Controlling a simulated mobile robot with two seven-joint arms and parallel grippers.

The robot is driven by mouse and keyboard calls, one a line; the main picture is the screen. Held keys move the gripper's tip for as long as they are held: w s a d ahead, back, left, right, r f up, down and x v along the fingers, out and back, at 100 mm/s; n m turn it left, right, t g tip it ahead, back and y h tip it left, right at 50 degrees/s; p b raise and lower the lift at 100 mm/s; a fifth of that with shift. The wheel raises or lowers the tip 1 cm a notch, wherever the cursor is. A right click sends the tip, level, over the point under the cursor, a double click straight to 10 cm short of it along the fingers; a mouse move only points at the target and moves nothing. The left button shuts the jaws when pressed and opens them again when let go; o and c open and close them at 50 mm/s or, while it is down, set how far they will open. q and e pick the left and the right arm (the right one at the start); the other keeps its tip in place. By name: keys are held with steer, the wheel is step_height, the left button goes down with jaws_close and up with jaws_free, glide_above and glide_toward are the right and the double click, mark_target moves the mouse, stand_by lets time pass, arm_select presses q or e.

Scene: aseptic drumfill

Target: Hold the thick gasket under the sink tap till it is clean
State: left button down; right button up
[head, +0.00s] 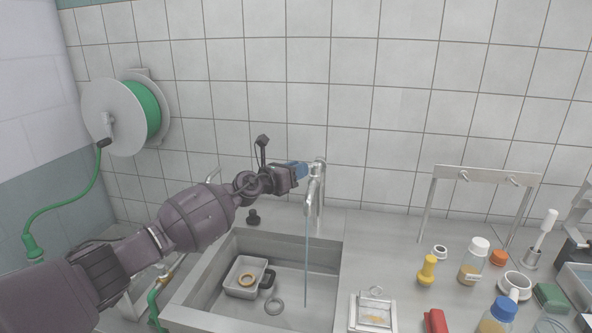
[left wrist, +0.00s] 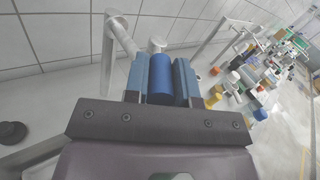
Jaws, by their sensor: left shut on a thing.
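My left gripper (head: 301,170) is at the sink tap (head: 315,190). In the left wrist view its light-blue fingers (left wrist: 160,80) are shut on a dark blue cylinder (left wrist: 161,79), which looks like the tap's handle. A thin stream of water (head: 306,262) falls from the spout into the sink (head: 323,248). I cannot tell which ring is the thick gasket. My right gripper is not in view.
A black knob-like thing (head: 253,217) stands behind the sink.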

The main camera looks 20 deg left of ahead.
arm_select(q)
steer(key=c, duration=0.9)
jaws_free()
steer(key=shift+c, duration=0.2)
steer(key=shift+s+a, duration=0.1)
steer(key=shift+s, duration=0.05)
steer(key=shift+s+a, duration=0.2)
steer(key=shift+s, duration=0.05)
steer(key=p+v, duration=0.1)
steer(key=v, duration=0.8)
steer(key=shift+s+a+p, duration=0.15)
steer(key=shift+s+p, duration=0.15)
steer(key=shift+s, duration=0.1)
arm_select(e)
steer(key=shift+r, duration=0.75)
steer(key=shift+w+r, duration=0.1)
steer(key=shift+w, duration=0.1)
